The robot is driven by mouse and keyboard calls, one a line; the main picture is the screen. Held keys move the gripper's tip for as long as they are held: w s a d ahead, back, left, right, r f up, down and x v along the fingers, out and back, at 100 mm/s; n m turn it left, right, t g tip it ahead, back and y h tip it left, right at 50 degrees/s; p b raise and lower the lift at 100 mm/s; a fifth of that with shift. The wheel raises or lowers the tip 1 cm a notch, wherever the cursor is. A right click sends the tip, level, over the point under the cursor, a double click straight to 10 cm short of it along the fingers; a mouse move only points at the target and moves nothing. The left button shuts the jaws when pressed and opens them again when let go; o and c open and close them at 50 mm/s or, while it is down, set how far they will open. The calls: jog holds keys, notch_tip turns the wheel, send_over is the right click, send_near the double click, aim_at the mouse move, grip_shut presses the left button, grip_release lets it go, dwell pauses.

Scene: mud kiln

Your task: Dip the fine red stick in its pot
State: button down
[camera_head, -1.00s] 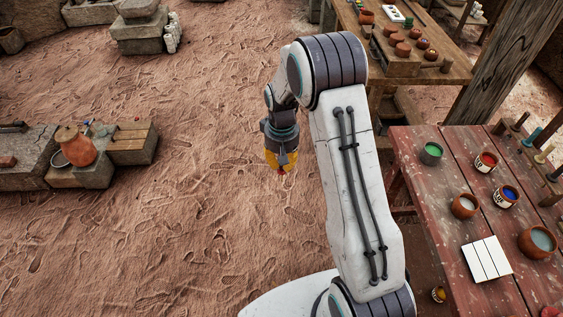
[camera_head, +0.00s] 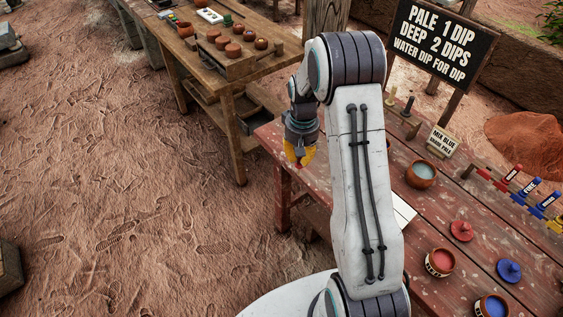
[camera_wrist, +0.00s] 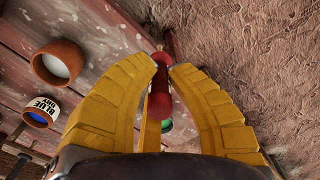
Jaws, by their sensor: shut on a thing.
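My gripper (camera_head: 299,160) is shut on a red stick (camera_wrist: 160,82), held between its yellow fingers. In the head view the gripper hangs by the left edge of the red table (camera_head: 275,140), with a bit of red at its tip. A terracotta pot of red paint (camera_head: 440,263) stands on the table at the lower right, well away from the gripper. In the wrist view a small green patch shows behind the stick. My arm hides part of the tabletop.
A pot of pale liquid (camera_head: 421,175), a blue pot (camera_head: 491,306), a red lid (camera_head: 461,231) and a blue lid (camera_head: 509,270) stand on the table. A rack of coloured sticks (camera_head: 530,195) and a signboard (camera_head: 441,42) are beyond. The sandy ground at left is clear.

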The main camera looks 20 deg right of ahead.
jog(key=s+d+r+m+b, duration=0.1)
jog(key=s+d+r+m, duration=0.15)
jog(key=s+d, duration=0.45)
jog(key=s+d+r+m, duration=0.1)
jog(key=s+d+m, duration=0.2)
jog(key=d, duration=0.8)
jog(key=s+d+r+m+b, duration=0.1)
jog(key=s+d+r+m, duration=0.15)
jog(key=s+d, duration=0.45)
jog(key=s+d+r+m, duration=0.2)
jog(key=s+d+m, duration=0.2)
jog(key=s+d, duration=0.3)
jog(key=s+a+m, duration=0.3)
jog(key=s+m, duration=0.4)
jog(key=s+a+m+b, duration=0.1)
jog(key=s+a+m, duration=0.3)
jog(key=s+m, duration=0.3)
jog(key=shift+s+m, duration=0.25)
jog(key=shift+m, duration=0.45)
jog(key=shift+f, duration=0.1)
jog(key=shift+f+b, duration=2.35)
jog(key=shift+f, duration=0.25)
